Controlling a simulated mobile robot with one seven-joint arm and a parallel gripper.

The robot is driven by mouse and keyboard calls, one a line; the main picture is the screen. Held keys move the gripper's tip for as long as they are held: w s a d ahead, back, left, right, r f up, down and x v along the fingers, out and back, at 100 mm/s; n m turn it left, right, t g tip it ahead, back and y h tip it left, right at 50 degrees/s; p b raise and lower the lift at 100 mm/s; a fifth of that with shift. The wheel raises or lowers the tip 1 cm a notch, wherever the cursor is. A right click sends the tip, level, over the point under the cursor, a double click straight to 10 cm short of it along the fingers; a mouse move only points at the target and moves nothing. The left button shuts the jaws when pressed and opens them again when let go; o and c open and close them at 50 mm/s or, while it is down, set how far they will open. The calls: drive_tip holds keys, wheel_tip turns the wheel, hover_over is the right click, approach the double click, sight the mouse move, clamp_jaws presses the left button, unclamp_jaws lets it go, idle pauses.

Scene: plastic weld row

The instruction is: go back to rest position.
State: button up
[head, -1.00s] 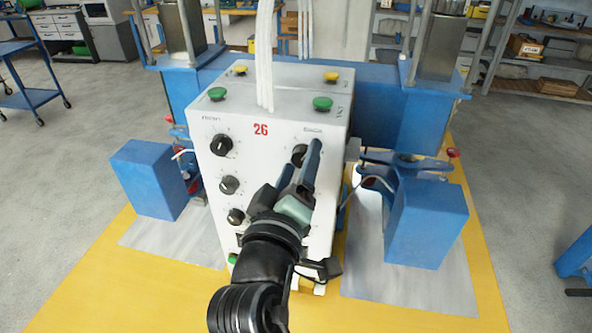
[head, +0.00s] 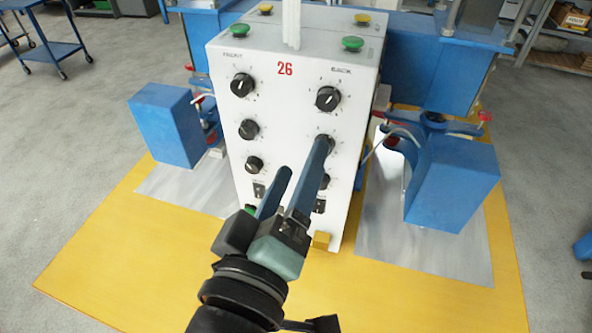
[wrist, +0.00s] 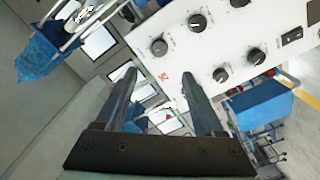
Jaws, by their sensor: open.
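My gripper (head: 302,160) is open and empty, with its two long blue fingers apart. In the head view it is in front of the white control box (head: 300,118), which has a red 26 and black knobs on its front. The right fingertip overlaps a knob in the right column in the picture; I cannot tell if it touches. In the wrist view, the fingers (wrist: 160,82) reach up with nothing between them, and the control box face (wrist: 235,40) shows beyond them, tilted.
Blue boxes stand left (head: 167,125) and right (head: 452,183) of the control box, over grey metal plates. Thin pale hoses run near them. A yellow mat (head: 130,255) lies in front. A blue cart (head: 50,48) stands at the far left. Grey floor is clear at the left.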

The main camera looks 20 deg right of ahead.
idle(0.3)
drive_tip(key=w+a+r+m+t+y, duration=0.2)
drive_tip(key=w+a+r+t+y, duration=0.15)
drive_tip(key=r, duration=0.65)
drive_tip(key=s+a+r+t+y, duration=0.1)
drive_tip(key=r+t+y, duration=0.1)
drive_tip(key=r, duration=0.5)
drive_tip(key=s+a+r+m+t+y, duration=0.1)
drive_tip(key=s+a+r+t+y, duration=0.1)
drive_tip(key=r+t, duration=0.2)
drive_tip(key=s+a+r+t+y, duration=0.1)
drive_tip(key=a+r+t+y, duration=0.1)
drive_tip(key=r, duration=0.7)
drive_tip(key=shift+s+r+m+t, duration=0.3)
drive_tip(key=shift+s+r+t, duration=0.05)
drive_tip(key=shift+t, duration=0.1)
